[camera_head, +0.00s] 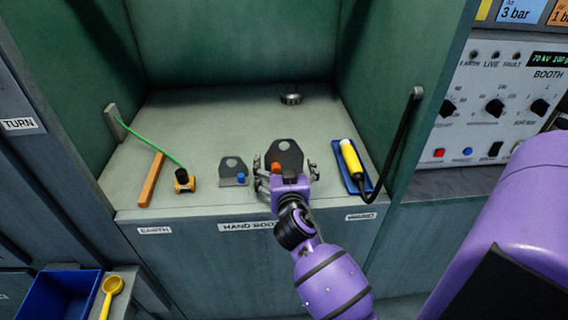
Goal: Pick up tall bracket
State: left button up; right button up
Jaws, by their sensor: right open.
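The tall bracket (285,152) is a dark grey plate with a rounded top and a round hole. It is the larger of two similar brackets on the booth floor, and an orange-red knob (276,168) shows at its lower front. My right gripper (286,173) is open in front of it, with one finger to the left of the bracket and one to the right. The palm hides the bracket's lower part; I cannot tell whether the fingers touch it. My left gripper is not in view.
A smaller bracket (231,165) with a blue knob stands close left. A yellow-handled tool (352,160) lies in a blue tray at right.

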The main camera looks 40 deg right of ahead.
aim_at(284, 151)
jog(key=shift+c, duration=0.4)
jog(key=c, duration=1.7)
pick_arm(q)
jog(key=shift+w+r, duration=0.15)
pick_arm(e)
jog(key=shift+r, duration=0.15)
jog(key=shift+c, duration=1)
jog(key=shift+r, duration=0.45)
notch_tip(284, 151, up, 3)
jog(key=shift+f+p, duration=0.15)
jog(key=shift+p, duration=0.2)
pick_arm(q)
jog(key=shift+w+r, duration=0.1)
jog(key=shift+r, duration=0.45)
pick_arm(e)
jog(key=s+a+r, duration=0.3)
jog(key=s+r, duration=0.6)
jog(key=s, duration=0.4)
jog(key=shift+s+r, duration=0.25)
jog(key=shift+s, duration=0.15)
